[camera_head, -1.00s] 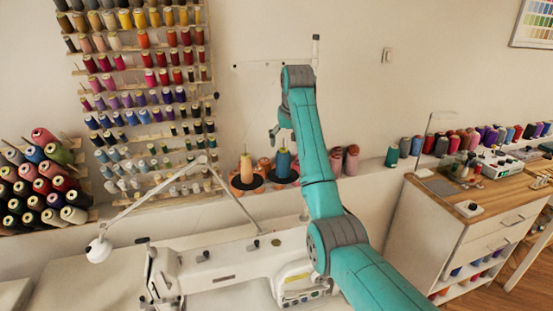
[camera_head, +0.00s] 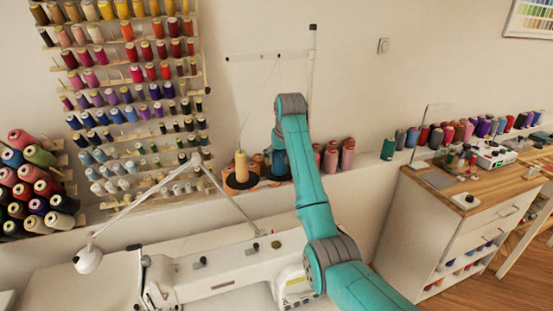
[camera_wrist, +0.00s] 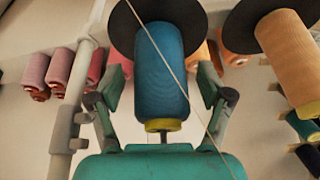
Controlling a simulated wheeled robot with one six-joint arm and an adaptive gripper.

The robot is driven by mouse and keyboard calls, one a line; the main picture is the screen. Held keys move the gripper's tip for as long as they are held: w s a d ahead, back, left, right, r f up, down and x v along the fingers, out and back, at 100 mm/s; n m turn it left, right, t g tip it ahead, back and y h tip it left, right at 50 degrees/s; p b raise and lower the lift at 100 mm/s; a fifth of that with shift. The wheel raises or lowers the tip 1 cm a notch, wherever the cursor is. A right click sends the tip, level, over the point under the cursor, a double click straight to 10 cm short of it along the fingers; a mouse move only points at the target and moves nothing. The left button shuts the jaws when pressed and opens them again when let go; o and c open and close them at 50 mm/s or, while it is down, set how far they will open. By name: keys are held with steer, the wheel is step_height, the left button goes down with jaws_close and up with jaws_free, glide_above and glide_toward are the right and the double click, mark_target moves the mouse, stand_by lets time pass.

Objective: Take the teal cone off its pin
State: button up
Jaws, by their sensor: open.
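The teal cone (camera_wrist: 160,75) of thread stands on a black disc (camera_wrist: 118,28) in the wrist view, which shows it upside down, with its yellow tip at the bottom. A thin thread runs slantwise across the front of the cone. My gripper (camera_wrist: 162,85) is open, with one finger on each side of the cone. Whether the fingers touch it I cannot tell. The pin is mostly hidden inside the cone. In the head view my arm (camera_head: 313,185) largely hides the cone and the gripper.
A tan cone (camera_head: 241,166) stands on its own black disc beside the teal one. A pale stand pole (camera_wrist: 75,80) rises close to my left finger in the wrist view. Pink cones (camera_head: 347,155) stand nearby on the ledge. A white sewing machine (camera_head: 225,270) is below.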

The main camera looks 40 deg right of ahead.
steer(key=c, duration=1.3)
steer(key=shift+r, duration=0.1)
